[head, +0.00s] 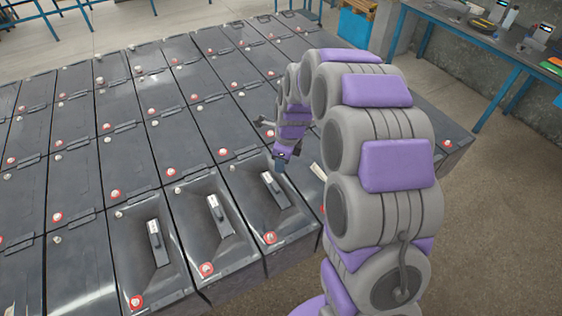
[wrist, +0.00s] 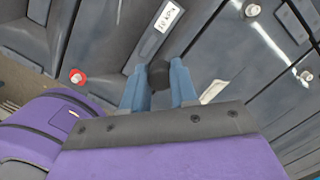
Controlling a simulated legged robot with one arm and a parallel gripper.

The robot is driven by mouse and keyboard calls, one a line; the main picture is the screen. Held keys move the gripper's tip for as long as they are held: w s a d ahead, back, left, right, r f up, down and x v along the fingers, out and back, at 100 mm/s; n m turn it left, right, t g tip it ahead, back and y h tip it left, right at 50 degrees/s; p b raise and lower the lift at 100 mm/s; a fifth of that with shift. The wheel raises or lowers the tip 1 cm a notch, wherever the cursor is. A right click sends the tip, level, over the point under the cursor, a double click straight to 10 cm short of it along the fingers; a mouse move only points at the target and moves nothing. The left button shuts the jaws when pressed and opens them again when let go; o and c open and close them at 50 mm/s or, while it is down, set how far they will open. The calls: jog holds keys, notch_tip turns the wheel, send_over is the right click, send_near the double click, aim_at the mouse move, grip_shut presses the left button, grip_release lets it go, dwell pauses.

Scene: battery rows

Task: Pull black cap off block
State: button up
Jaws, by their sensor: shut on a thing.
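My gripper (wrist: 158,82) has two blue fingers, which are shut on a round black cap (wrist: 158,74) in the wrist view. The cap is dark and small, and its lower side is hidden, so I cannot tell whether it touches the block. In the head view my gripper (head: 280,166) points down over the near row of dark grey battery blocks, at the far end of a block with a sunken top (head: 290,222). The cap cannot be made out there.
Dark grey blocks stand in tight rows, with red-ringed terminals (head: 207,268) and pale terminals on top. Labelled bars (head: 155,240) lie in the sunken tops. A workbench (head: 480,38) stands at the back right. Bare floor (head: 480,230) lies at the right.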

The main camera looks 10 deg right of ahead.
jog(key=shift+r+p, duration=0.55)
jog(key=shift+r, duration=0.65)
